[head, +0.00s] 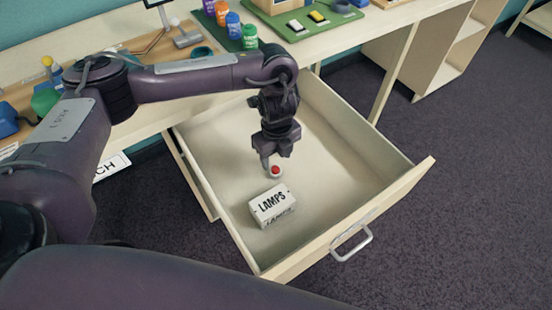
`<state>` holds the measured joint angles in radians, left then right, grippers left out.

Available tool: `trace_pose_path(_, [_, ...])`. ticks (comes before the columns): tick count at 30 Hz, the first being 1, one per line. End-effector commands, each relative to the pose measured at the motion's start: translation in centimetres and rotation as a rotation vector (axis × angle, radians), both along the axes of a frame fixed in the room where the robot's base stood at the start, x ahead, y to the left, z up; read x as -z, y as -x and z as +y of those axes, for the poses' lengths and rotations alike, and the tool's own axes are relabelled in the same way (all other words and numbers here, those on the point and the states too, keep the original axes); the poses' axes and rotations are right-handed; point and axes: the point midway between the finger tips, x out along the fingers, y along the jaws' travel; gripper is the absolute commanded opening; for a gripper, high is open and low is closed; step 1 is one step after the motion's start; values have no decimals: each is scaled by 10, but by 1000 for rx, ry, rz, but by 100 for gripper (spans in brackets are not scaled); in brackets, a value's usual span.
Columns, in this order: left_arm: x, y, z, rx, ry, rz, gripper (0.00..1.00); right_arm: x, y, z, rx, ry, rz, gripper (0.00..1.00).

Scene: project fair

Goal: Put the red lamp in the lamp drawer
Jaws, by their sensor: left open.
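The lamp drawer (330,150) is pulled well out, and its front has a grey handle. A white block marked LAMPS (273,205) is inside it. The red lamp (275,171), a small red dome on a pale base, is inside the drawer, just behind the block. It appears to rest on the drawer floor. My left gripper (271,160) points down into the drawer right at the lamp, with its jaws open. One finger shows beside the lamp; the other is hard to make out. My right gripper is out of view.
The drawer walls (400,190) stand around my left gripper. The bench top above holds several coloured bottles (233,25), a green mat (318,22) with switches, and a wooden board (25,95) at left. The drawer floor right of the lamp is clear.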

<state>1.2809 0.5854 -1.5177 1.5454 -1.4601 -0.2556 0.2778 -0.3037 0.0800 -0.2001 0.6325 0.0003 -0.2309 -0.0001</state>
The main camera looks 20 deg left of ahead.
Motion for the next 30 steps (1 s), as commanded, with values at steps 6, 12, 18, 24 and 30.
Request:
trace_pose_path(6, [-53,-1,0,1,-2,-5,50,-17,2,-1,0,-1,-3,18])
trace_pose_path(12, [-78,0,0,-1,-1,-2,50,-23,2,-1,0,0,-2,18])
trace_pose_path(18, [-84,1,-1,-2,0,0,50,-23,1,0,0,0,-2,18])
trace_pose_path(24, [-84,1,-1,-2,-1,1,50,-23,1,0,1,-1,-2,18])
trace_pose_path(30, [-84,1,-1,-2,0,0,50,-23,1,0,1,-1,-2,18])
